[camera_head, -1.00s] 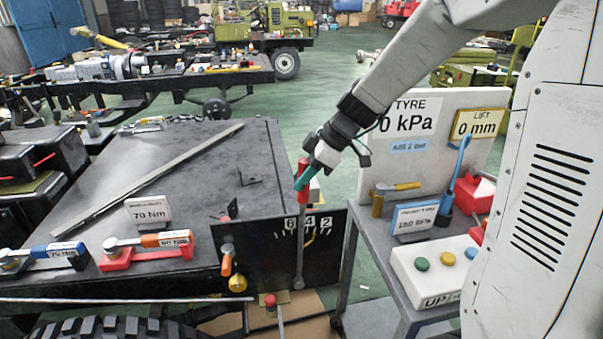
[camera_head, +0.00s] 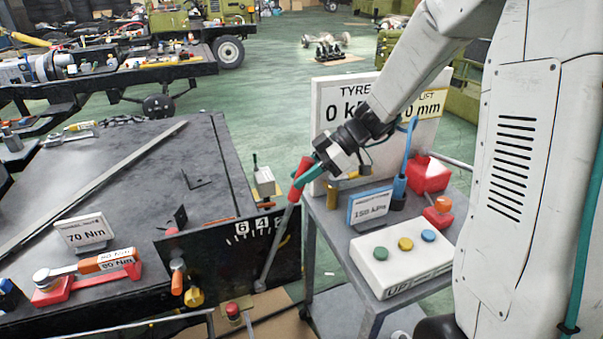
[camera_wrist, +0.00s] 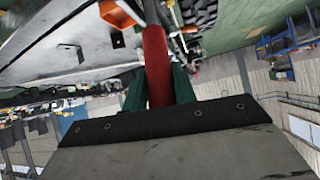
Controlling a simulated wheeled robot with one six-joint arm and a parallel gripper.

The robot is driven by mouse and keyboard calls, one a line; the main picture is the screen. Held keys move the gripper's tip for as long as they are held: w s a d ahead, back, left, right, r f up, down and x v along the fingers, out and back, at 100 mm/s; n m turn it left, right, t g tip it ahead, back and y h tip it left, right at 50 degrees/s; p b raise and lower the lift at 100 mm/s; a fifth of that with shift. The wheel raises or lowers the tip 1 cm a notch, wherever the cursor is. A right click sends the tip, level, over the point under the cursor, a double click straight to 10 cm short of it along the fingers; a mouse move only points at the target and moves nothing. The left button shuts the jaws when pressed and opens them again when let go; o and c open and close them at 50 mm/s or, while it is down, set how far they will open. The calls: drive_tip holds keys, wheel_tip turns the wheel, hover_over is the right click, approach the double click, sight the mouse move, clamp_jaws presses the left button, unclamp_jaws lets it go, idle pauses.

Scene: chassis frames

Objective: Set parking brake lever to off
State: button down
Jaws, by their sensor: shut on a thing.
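The parking brake lever has a red grip (camera_head: 301,180) on a grey rod that rises from a pivot low on the black panel (camera_head: 215,262). The lever leans to the right in the head view. The panel carries a scale with the numbers 6, 4 and 2 along its top edge. My gripper (camera_head: 309,176) has green fingers shut on the red grip. In the wrist view the red grip (camera_wrist: 157,65) runs between the two green fingers of my gripper (camera_wrist: 158,88). The rod's far end is partly out of the wrist view.
An orange-handled lever (camera_head: 177,277) and a yellow knob (camera_head: 194,297) sit at the panel's left. A cart on the right holds a button box (camera_head: 403,254), a blue lever (camera_head: 405,160) and a display board (camera_head: 335,100).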

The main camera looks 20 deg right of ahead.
drive_tip(key=shift+d, duration=0.25)
drive_tip(key=c, duration=1.1)
unclamp_jaws()
drive_tip(key=shift+w+d+f, duration=0.1)
drive_tip(key=shift+d, duration=0.05)
drive_tip(key=shift+a, duration=0.2)
drive_tip(key=v, duration=0.8)
drive_tip(key=shift+a, duration=0.1)
